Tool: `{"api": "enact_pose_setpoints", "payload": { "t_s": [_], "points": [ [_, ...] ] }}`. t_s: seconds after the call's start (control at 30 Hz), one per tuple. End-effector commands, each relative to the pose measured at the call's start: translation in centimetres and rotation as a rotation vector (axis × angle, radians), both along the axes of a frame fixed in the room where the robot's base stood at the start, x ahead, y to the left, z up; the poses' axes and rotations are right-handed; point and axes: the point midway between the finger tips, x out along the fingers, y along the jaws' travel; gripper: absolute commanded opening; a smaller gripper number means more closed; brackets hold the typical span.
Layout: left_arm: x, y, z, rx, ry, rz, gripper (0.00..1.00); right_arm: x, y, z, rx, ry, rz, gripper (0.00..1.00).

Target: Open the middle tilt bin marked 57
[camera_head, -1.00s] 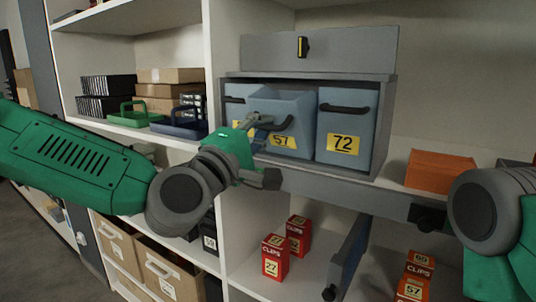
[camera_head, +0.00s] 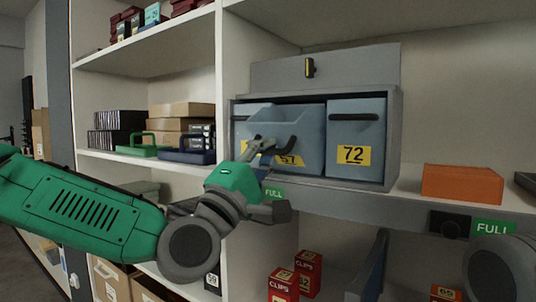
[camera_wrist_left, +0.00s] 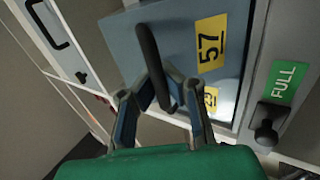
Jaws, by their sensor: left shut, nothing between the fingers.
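The middle tilt bin marked 57 (camera_head: 308,130) is a blue-grey bin in a grey cabinet. It leans forward, its upper edge standing out from the bins beside it. Its dark handle (camera_head: 288,152) is partly hidden by my left gripper (camera_head: 264,146). The left gripper is shut and empty, its fingertips at the handle. In the left wrist view the handle (camera_wrist_left: 147,50) runs down to the fingers (camera_wrist_left: 161,80), beside the yellow 57 label (camera_wrist_left: 210,43). I cannot tell whether they touch. My right gripper is out of view.
The bin marked 72 (camera_head: 356,130) sits upright at the right, and another bin (camera_head: 242,126) is partly covered at the left. An orange box (camera_head: 462,183) stands on the shelf at the right. Green (camera_head: 145,150) and blue (camera_head: 186,156) handled trays stand left of the upright panel.

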Motion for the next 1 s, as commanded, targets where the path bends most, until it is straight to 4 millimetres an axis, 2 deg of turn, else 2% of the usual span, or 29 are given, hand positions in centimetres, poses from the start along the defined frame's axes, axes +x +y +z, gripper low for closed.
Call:
{"api": "enact_pose_setpoints", "payload": {
  "t_s": [0.17, 0.23, 0.27, 0.67, 0.77, 1.0],
  "points": [
    [0.0, 0.0, -0.2, 0.003, 0.004, -0.001, 0.00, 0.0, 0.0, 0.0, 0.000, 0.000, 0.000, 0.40],
    [0.0, 0.0, -0.2, 0.003, 0.004, -0.001, 0.24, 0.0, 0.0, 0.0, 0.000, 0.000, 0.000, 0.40],
    [0.0, 0.0, -0.2, 0.003, 0.004, -0.001, 0.31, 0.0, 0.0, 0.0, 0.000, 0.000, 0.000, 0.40],
    [-0.4, 0.2, -0.5, 0.002, 0.003, -0.001, 0.31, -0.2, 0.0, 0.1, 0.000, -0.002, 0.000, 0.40],
    [-1.4, 0.8, -1.2, 0.003, 0.005, -0.001, 0.31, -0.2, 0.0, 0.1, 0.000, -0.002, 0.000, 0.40],
    [-5.1, 3.0, -4.1, 0.002, 0.007, -0.002, 0.31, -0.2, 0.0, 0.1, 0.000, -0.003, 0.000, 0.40]
  ]
}}
